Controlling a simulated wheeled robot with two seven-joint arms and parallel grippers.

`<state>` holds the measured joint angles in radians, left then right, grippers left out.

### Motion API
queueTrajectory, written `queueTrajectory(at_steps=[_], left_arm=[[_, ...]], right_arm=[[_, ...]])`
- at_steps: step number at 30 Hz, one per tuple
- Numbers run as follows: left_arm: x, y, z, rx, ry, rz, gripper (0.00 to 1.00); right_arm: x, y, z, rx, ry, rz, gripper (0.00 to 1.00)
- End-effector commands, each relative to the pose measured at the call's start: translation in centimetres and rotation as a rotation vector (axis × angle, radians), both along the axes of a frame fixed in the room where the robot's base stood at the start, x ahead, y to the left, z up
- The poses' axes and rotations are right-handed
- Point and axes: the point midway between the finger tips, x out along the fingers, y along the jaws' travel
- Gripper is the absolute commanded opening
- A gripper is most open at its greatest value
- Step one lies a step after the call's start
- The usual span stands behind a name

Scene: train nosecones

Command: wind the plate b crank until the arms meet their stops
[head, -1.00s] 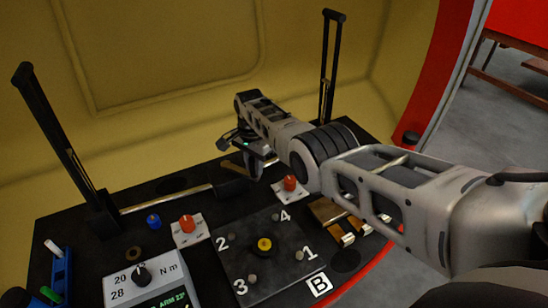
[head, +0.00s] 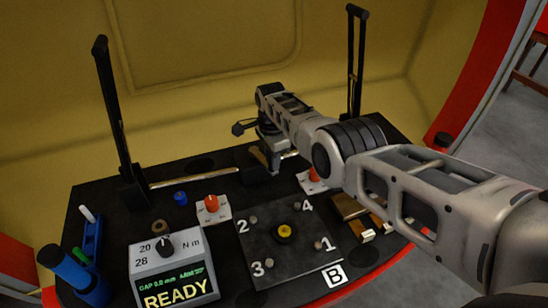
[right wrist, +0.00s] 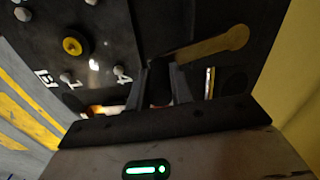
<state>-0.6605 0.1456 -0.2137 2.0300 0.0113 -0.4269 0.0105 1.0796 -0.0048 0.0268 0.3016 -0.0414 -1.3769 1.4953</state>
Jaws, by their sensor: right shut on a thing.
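The plate b crank has a flat tan arm, seen in the right wrist view (right wrist: 212,46) and partly behind my gripper in the head view (head: 257,156). My right gripper (head: 273,166) is shut at the crank's handle end; its fingers (right wrist: 160,75) close around a dark grip. The left arm (head: 113,110) and right arm (head: 356,55) are tall black posts at the back of the bench, both near upright. Their stops cannot be made out. Plate B (head: 262,250) has numbered bolts and a yellow centre. My left gripper is not in view.
A tester box (head: 172,268) in front reads READY. Orange knobs stand on white blocks left (head: 211,204) and right (head: 312,175). Brass-coloured blocks (head: 350,208) lie right of the plate, under my right arm. A yellow wall (head: 200,95) closes the back.

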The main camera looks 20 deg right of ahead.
Motion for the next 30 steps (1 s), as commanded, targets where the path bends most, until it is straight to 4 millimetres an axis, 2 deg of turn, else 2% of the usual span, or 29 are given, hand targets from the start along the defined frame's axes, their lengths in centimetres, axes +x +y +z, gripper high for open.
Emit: queueTrajectory(at_steps=[1, 9, 10, 12, 23, 26, 30], left_arm=[[0.0, 0.0, 0.0, 0.000, 0.000, 0.000, 0.69], [0.0, 0.0, 0.0, 0.000, 0.000, 0.000, 0.69], [0.0, 0.0, 0.0, 0.000, 0.000, 0.000, 0.69], [0.0, 0.0, 0.0, -0.001, 0.000, 0.001, 0.69], [0.0, 0.0, 0.5, -0.001, -0.001, 0.001, 0.69], [0.0, 0.0, 1.4, 0.001, -0.002, 0.002, 0.69], [-0.3, 0.3, 2.2, 0.010, 0.009, 0.004, 0.69]], right_arm=[[-0.4, 1.4, -0.4, 0.024, 0.013, 0.011, 0.00], [-0.5, 1.3, -0.5, 0.026, 0.016, 0.010, 0.00], [-0.5, 1.3, -0.5, 0.026, 0.016, 0.010, 0.24], [-0.5, 1.3, -0.5, 0.024, 0.016, 0.011, 0.43], [-0.2, 0.7, 0.4, 0.017, 0.006, 0.006, 0.43], [-0.2, 0.8, 1.8, 0.017, 0.005, 0.007, 0.43], [-0.1, 0.9, 4.8, 0.017, 0.002, 0.008, 0.43]])
